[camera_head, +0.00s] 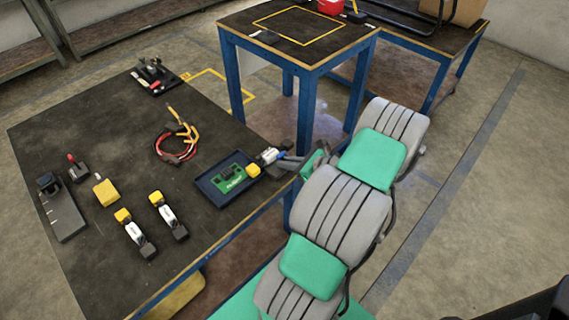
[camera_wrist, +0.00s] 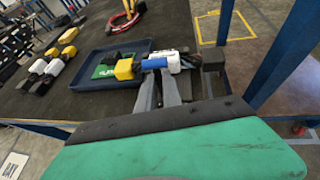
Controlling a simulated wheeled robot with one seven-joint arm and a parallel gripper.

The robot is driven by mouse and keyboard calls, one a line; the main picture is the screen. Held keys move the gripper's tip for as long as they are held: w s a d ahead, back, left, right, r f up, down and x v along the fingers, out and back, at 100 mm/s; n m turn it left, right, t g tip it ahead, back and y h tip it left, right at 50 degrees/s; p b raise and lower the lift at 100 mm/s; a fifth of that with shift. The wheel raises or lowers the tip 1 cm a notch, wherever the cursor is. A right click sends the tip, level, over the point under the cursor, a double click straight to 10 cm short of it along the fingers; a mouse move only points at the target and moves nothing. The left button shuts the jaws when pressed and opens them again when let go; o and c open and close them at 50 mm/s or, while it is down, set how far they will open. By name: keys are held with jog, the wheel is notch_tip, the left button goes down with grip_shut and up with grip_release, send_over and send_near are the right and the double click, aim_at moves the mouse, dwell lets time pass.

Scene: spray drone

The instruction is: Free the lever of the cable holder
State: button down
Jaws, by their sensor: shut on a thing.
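My gripper (camera_wrist: 160,92) is shut on a small white, blue and yellow module (camera_wrist: 168,60) near the table's right edge. The module also shows in the head view (camera_head: 268,155). Its yellow end (camera_wrist: 123,69) points left, over or beside a dark blue tray (camera_wrist: 75,87); I cannot tell whether it touches. A black fixture with upright parts (camera_head: 153,76) stands at the table's far end, away from my gripper. It may be the cable holder; its lever is too small to make out. A red and black cable (camera_head: 178,148) with yellow ends lies coiled mid-table.
The tray (camera_head: 208,184) holds a green board (camera_head: 230,177). Two similar yellow-ended modules (camera_head: 134,232) (camera_head: 170,216), a yellow block (camera_head: 105,192), a red-knobbed part (camera_head: 77,168) and a grey stand (camera_head: 62,212) are to the left. Another table (camera_head: 300,30) stands behind. The table's far middle is clear.

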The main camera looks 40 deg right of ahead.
jog(key=shift+s+d+f+t+b, duration=0.15)
jog(key=shift+s+t+b, duration=0.15)
jog(key=shift+t+b, duration=0.55)
jog(key=c, duration=1.8)
grip_release()
jog(key=v, duration=0.7)
jog(key=shift+s, duration=0.45)
jog(key=shift+n, duration=0.3)
